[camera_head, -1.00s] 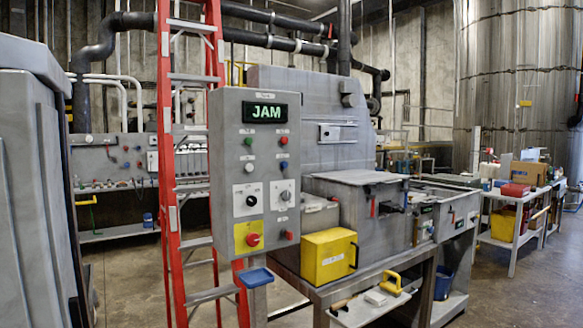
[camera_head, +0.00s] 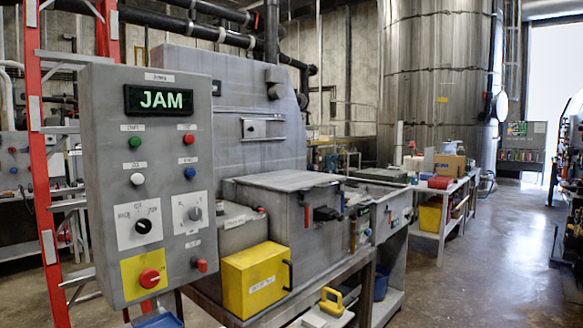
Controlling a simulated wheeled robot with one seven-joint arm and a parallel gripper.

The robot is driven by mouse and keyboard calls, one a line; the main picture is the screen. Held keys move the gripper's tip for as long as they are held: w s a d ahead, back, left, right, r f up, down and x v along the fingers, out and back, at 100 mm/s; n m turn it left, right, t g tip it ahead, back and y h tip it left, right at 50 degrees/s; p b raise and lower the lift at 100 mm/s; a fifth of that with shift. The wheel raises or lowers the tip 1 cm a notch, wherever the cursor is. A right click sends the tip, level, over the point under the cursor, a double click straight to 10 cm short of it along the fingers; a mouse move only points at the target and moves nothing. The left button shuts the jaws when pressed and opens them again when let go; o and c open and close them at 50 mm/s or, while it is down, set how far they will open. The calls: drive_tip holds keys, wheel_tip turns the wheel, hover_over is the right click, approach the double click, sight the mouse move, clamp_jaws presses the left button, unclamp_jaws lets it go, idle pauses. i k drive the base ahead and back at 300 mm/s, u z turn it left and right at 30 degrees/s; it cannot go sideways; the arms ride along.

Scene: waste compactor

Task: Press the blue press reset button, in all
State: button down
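The blue button (camera_head: 190,172) sits on the right side of the grey control panel (camera_head: 102,180), below a red button (camera_head: 189,139) and above a rotary dial (camera_head: 195,213). A small label is above it, too small to read surely. The panel's display (camera_head: 159,99) reads JAM in green. A green button (camera_head: 135,141) and a white button (camera_head: 137,179) are on the left side. A red knob on a yellow plate (camera_head: 131,278) is at the bottom. My gripper is not in view.
A grey machine with a lidded box (camera_head: 270,207) and a yellow box (camera_head: 233,293) stands right of the panel. A red ladder (camera_head: 46,200) is behind the panel at left. A white table (camera_head: 426,223) stands further back. Open floor (camera_head: 500,260) lies at right.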

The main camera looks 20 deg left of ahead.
sight(189, 172)
drive_tip(key=z, duration=0.3)
drive_tip(key=i, duration=1.1)
drive_tip(key=u, duration=0.7)
drive_tip(key=i, duration=0.75)
drive_tip(key=u, duration=1.1)
drive_tip(key=i, duration=0.2)
drive_tip(key=u, duration=0.2)
